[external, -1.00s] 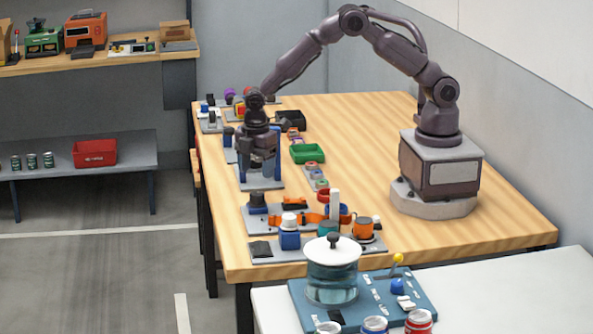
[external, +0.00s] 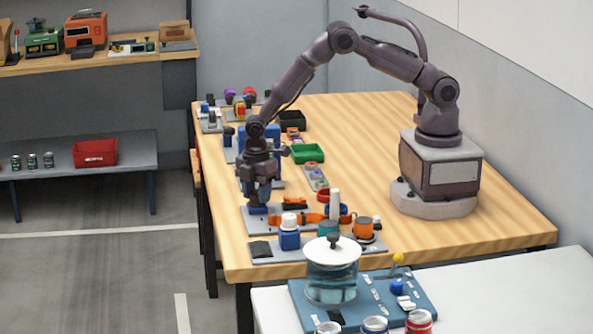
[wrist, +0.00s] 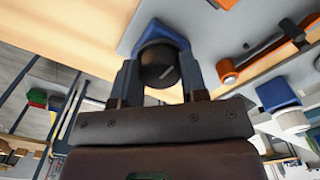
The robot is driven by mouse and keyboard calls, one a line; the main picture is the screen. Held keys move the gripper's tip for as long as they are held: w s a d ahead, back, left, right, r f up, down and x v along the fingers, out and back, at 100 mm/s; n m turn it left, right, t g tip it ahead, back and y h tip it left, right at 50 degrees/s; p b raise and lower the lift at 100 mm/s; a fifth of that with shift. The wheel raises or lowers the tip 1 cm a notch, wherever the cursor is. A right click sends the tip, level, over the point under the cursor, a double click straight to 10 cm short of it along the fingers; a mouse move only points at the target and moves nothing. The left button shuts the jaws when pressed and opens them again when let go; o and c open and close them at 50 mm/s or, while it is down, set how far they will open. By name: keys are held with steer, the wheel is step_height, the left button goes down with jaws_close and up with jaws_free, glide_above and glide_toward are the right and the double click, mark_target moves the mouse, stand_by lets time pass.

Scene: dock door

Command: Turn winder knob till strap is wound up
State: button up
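The winder knob (wrist: 158,66) is round and black with a pale line on its face, set on a blue base (wrist: 165,33). In the wrist view it shows between the two fingers of my gripper (wrist: 161,84). The fingers are spread apart, one on each side; I cannot tell whether they touch it. In the external view my gripper (external: 260,194) points down over the winder and hides the knob; a bit of the blue base shows beneath. The orange strap (external: 310,218) lies on the grey board to the right; part of it shows in the wrist view (wrist: 286,41).
A blue box with a white cap (external: 290,236), an orange cup (external: 363,228) and a white post (external: 334,203) stand close to the right and front. A green tray (external: 307,153) and a blue frame (external: 262,142) are behind. The table's middle is clear.

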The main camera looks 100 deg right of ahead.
steer(key=shift+m, duration=0.4)
steer(key=m, duration=0.4)
steer(key=shift+m, duration=0.4)
steer(key=m, duration=1.2)
steer(key=shift+m, duration=0.4)
steer(key=m, duration=0.5)
steer(key=shift+m, duration=0.4)
steer(key=o, duration=0.9)
steer(key=shift+o, duration=0.2)
